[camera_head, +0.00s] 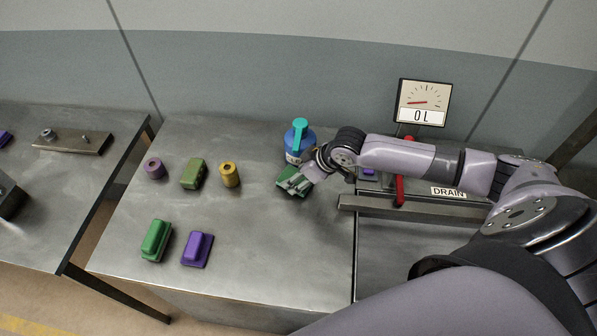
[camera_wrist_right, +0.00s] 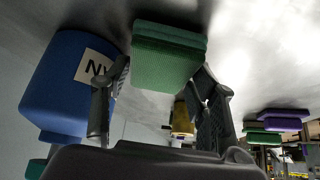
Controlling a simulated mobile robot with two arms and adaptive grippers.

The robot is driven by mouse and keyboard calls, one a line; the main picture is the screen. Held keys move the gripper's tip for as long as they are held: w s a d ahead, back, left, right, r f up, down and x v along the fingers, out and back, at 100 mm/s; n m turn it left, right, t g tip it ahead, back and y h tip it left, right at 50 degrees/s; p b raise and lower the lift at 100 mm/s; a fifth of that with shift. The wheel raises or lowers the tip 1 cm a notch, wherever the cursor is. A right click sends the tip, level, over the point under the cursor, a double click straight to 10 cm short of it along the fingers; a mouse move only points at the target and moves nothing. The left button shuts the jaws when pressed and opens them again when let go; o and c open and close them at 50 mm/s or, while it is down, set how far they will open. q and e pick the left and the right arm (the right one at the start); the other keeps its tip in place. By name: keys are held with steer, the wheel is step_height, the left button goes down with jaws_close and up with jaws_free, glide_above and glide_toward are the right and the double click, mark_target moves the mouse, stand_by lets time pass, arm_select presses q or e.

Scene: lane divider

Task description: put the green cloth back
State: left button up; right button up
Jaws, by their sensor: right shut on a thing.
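The green cloth (camera_head: 285,177) is a small folded pad at the right of the middle table, just in front of the blue bottle. My right gripper (camera_head: 296,186) is shut on it and partly covers it in the head view. In the right wrist view the green cloth (camera_wrist_right: 168,58) sits between the two fingers of the right gripper (camera_wrist_right: 163,92). It is close to the grey table top, and I cannot tell if it touches it. My left gripper is not in view.
A blue bottle (camera_head: 298,138) with a teal top stands close behind the cloth. A purple spool (camera_head: 154,168), green block (camera_head: 194,173), yellow spool (camera_head: 229,174), green brush (camera_head: 155,240) and purple brush (camera_head: 197,249) stand left. A metal rail (camera_head: 370,204) and red lever (camera_head: 399,192) lie right. The front-middle table is clear.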

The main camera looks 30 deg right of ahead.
steer(key=shift+f, duration=0.15)
steer(key=o, duration=1)
steer(key=shift+o, duration=0.2)
steer(key=shift+f+b, duration=0.1)
steer(key=shift+b, duration=0.3)
steer(key=b+v, duration=0.1)
steer(key=v, duration=0.1)
steer(key=b+v, duration=0.1)
steer(key=v, duration=0.2)
steer(key=shift+s+d+b, duration=0.15)
steer(key=shift+d+b, duration=0.1)
steer(key=shift+b, duration=0.1)
steer(key=b+v, duration=0.1)
steer(key=v, duration=1.1)
steer(key=shift+r, duration=0.2)
